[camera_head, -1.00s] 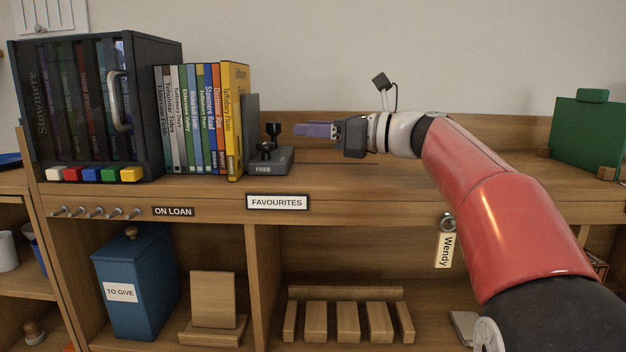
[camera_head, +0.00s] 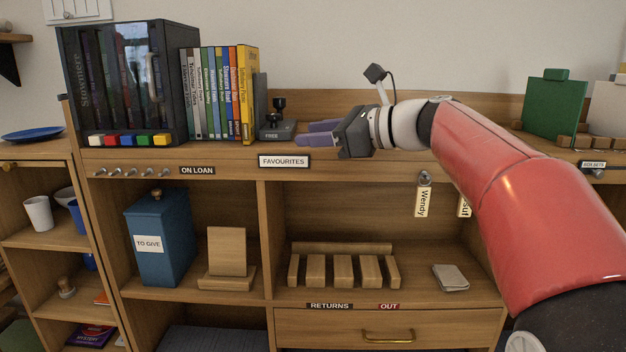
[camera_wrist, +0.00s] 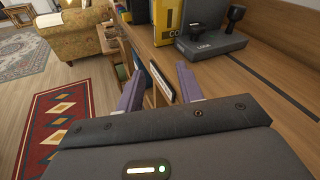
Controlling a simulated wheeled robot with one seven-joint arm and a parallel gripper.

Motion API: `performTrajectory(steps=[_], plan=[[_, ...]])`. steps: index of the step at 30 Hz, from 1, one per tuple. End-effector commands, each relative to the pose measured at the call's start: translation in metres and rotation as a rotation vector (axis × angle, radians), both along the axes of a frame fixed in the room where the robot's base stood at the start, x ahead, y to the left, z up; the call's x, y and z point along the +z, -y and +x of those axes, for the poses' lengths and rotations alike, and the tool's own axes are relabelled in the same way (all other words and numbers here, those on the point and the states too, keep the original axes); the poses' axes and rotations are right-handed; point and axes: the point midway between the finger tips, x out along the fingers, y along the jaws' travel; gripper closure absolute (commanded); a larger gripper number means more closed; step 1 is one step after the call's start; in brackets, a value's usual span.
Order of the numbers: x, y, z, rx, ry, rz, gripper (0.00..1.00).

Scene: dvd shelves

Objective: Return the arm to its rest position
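My gripper (camera_head: 312,133) hangs in front of the top shelf of the wooden unit, just right of the black bookend and the small dark stand marked FREE (camera_head: 279,122). Its two purple fingers point left and lie apart. In the wrist view my gripper (camera_wrist: 158,82) also shows its fingers spread with nothing held between them. The FAVOURITES label (camera_head: 284,161) on the shelf edge shows beyond the gap. My red arm reaches in from the right.
A row of cases ends at a yellow one (camera_head: 247,95), left of my gripper. A dark glass-doored cabinet (camera_head: 122,82) stands further left. Tags hang below the shelf edge, one reading Wendy (camera_head: 422,200).

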Motion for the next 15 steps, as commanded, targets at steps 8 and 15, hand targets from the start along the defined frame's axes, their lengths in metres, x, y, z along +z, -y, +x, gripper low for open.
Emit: performTrajectory(steps=[8, 15], plan=[[-0.06, 0.013, -0.057, 0.034, 0.199, -0.397, 0.63], [-0.16, 0.053, -0.152, 0.272, 0.501, -1.011, 0.63]])
